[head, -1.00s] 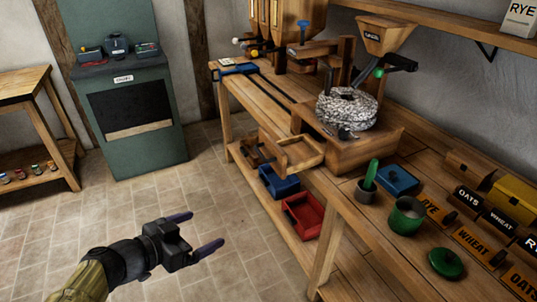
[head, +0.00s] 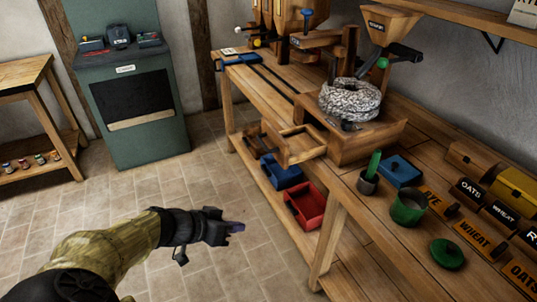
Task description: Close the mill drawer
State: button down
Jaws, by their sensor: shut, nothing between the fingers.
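The mill drawer (head: 290,147) is a light wooden tray. It is pulled out of the left side of the mill's wooden base (head: 355,145) and juts over the bench edge. The speckled round millstone (head: 349,100) sits on that base. My gripper (head: 240,227) is in front of the bench over the tiled floor, lower in the picture than the drawer and to its left, apart from it. Its fingers are together and point right, with nothing seen between them.
Below the drawer, a blue bin (head: 281,172) and a red bin (head: 306,205) stand on the lower shelf. A green pot (head: 408,207), a blue box (head: 400,171) and a green lid (head: 446,254) are on the bench at right. The floor (head: 190,190) at left is clear.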

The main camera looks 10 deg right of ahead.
jog(key=s+d+f+n+g+y, duration=0.35)
jog(key=d+f+y, duration=0.2)
jog(key=d, duration=0.35)
jog(key=s+d+r+n+t+y, duration=0.2)
jog(key=s+d+r+n+y, duration=0.1)
jog(key=d+r+n+y, duration=0.1)
notch_tip(320, 180, up, 3)
jog(key=shift+s+d+f+n, duration=0.1)
jog(key=shift+s+d+n, duration=0.05)
jog(key=shift+d+n, duration=0.65)
jog(key=shift+d, duration=0.15)
